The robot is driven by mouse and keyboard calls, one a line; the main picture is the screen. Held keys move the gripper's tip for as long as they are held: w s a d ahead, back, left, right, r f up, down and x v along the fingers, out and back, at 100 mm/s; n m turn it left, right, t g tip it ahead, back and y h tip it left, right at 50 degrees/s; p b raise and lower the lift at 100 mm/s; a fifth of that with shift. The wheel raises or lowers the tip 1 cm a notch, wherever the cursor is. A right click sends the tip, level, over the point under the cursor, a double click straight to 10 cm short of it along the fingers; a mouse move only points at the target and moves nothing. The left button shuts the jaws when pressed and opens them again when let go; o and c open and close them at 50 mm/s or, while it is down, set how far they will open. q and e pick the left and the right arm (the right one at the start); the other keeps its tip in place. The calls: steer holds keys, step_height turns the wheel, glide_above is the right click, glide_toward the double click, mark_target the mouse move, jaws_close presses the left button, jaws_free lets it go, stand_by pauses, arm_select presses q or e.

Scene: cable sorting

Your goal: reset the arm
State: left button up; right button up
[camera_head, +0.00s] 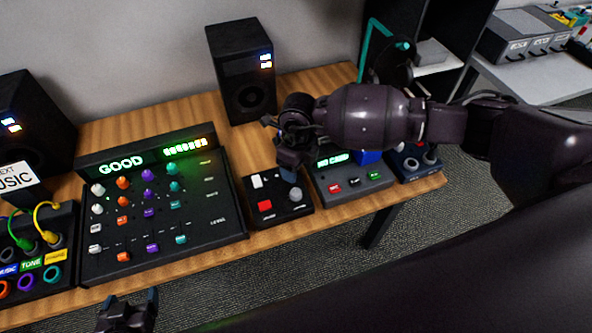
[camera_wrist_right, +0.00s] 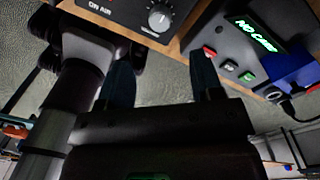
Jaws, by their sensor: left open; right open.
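My right arm reaches in from the right in the head view. Its gripper (camera_head: 290,168) is over the small black box with a red button (camera_head: 265,206), near that box's back edge. In the right wrist view the gripper (camera_wrist_right: 162,66) has its two dark fingers apart, with nothing between them. The knob of the "ON AIR" box (camera_wrist_right: 160,18) shows just beyond the fingers. My left gripper (camera_head: 130,306) is at the bottom left of the head view, in front of the table edge. It is open and empty, and its lower part is cut off by the frame.
A mixer panel reading "GOOD" (camera_head: 216,222) stands left of the small box. A "NO CARD" box (camera_head: 345,189) is right of it. A black speaker (camera_head: 240,75) stands behind. A cable box (camera_head: 40,268) is far left. Bare wood (camera_head: 185,115) shows behind the mixer.

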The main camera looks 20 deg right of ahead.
stand_by(0.5)
steer(key=w+a+r+m+t+y, duration=0.2)
steer(key=a+r+m+t+y, duration=0.45)
steer(key=a+r+y, duration=1.2)
steer(key=w+d+f+m+t+h, duration=0.15)
steer(key=d+m+t+h, duration=0.35)
steer(key=m, duration=0.6)
steer(key=w+d+m+t+h, duration=0.2)
steer(key=d+m+t+h, duration=0.3)
steer(key=d+m, duration=0.4)
steer(key=s+d+f+m+h, duration=0.4)
steer(key=d+f+m, duration=0.2)
steer(key=f+m, duration=0.25)
steer(key=s+d+f+m+g+h, duration=0.2)
steer(key=s+d+f+m, duration=0.2)
steer(key=s+f, duration=0.3)
steer(key=s+d+f+m+g+h, duration=0.2)
steer(key=s+d+f, duration=0.5)
steer(key=s, duration=0.5)
steer(key=shift+s+d+f+m+h, duration=0.2)
steer(key=shift+s+f+m+h, duration=0.3)
steer(key=shift+m, duration=0.5)
